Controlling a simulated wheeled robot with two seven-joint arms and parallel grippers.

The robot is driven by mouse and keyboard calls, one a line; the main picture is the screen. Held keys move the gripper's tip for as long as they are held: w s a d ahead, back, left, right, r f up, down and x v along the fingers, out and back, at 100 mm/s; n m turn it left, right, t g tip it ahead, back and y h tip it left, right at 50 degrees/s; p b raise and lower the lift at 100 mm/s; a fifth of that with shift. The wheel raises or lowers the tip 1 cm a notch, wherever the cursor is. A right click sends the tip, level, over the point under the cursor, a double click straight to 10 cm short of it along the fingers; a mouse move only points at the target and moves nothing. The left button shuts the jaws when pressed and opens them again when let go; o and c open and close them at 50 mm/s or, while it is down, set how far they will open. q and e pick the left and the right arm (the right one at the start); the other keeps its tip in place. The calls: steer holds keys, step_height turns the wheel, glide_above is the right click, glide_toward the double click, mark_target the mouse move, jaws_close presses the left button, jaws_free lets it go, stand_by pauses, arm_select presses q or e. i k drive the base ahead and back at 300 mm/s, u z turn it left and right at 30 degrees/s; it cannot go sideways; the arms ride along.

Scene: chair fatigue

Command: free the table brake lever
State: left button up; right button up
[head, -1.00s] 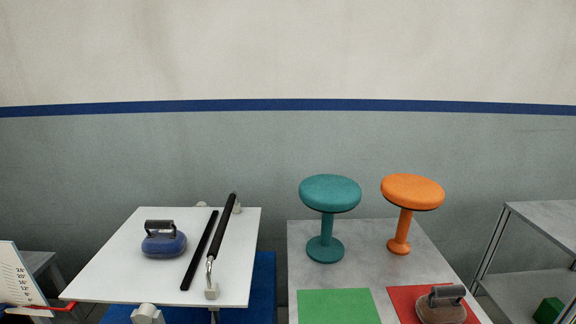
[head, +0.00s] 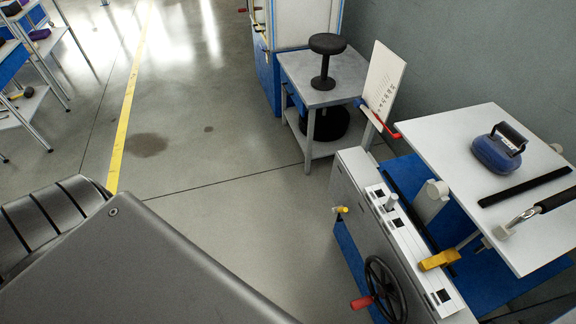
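The white table top (head: 447,143) stands at the right, on a machine with a grey cabinet (head: 358,203) and a blue base. A yellow block-like handle (head: 439,260) on a metal rod sits below the table's near edge, above the white panel. A red handle (head: 384,126) shows at the table's left corner, and a small yellow-tipped knob (head: 342,209) on the cabinet's side. I cannot tell which of these is the brake lever. Neither gripper is in view.
A black handwheel (head: 385,289) with a red grip is on the cabinet's front. A blue weight (head: 499,150) and a black strip (head: 526,187) lie on the table. A grey side table (head: 322,82) holds a black stool. The floor left of the machine is clear.

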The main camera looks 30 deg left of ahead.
mark_target(341, 209)
steer(key=z, duration=0.45)
steer(key=k, duration=1.15)
steer(key=u, duration=1.6)
steer(key=i, duration=0.5)
